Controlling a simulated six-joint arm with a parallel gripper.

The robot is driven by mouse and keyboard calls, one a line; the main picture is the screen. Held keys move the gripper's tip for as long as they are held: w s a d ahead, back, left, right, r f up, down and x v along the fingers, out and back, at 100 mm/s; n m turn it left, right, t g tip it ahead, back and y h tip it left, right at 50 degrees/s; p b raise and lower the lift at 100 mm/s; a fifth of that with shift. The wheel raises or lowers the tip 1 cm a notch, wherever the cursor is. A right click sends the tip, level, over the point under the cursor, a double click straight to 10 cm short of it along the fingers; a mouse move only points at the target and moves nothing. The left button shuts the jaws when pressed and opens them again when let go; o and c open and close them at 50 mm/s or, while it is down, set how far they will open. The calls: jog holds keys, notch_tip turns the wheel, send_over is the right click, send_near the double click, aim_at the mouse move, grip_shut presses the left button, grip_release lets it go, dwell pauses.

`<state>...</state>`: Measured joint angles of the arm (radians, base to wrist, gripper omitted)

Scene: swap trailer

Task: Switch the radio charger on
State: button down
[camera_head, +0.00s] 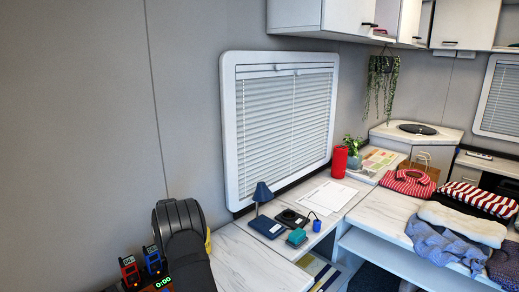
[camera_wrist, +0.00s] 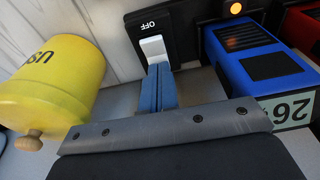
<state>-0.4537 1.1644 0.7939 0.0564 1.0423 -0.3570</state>
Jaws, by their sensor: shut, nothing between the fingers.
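The radio charger shows in the wrist view as a black panel (camera_wrist: 183,28) with a white switch (camera_wrist: 153,47) and the word OFF beside it. My gripper (camera_wrist: 161,70) is shut and empty, its blue fingertips right at the end of the switch away from the OFF label. I cannot tell whether they touch it. A blue radio (camera_wrist: 258,62) with a lit orange lamp stands to the right of the switch. In the head view, the blue radio (camera_head: 152,259) and a red radio (camera_head: 129,270) are at the lower left; my arm hides the switch and the gripper there.
A yellow container (camera_wrist: 50,85) with a wooden knob lies close left of my fingers. The red radio's edge (camera_wrist: 300,30) is at far right. A green 0:00 display (camera_head: 163,283) sits beside my arm. The white counter (camera_head: 250,262) to the right has bare room.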

notch_tip(320, 180, up, 7)
dwell(0.9)
jog(key=shift+f, duration=3.55)
jog(key=shift+r, duration=0.15)
jog(key=shift+r, duration=4.35)
jog(key=s+d+r, duration=0.1)
jog(key=s+d, duration=0.3)
jog(key=d, duration=0.3)
jog(key=shift+s+d+r+h, duration=0.2)
jog(key=shift+s+r+h, duration=0.1)
jog(key=shift+s+r, duration=0.1)
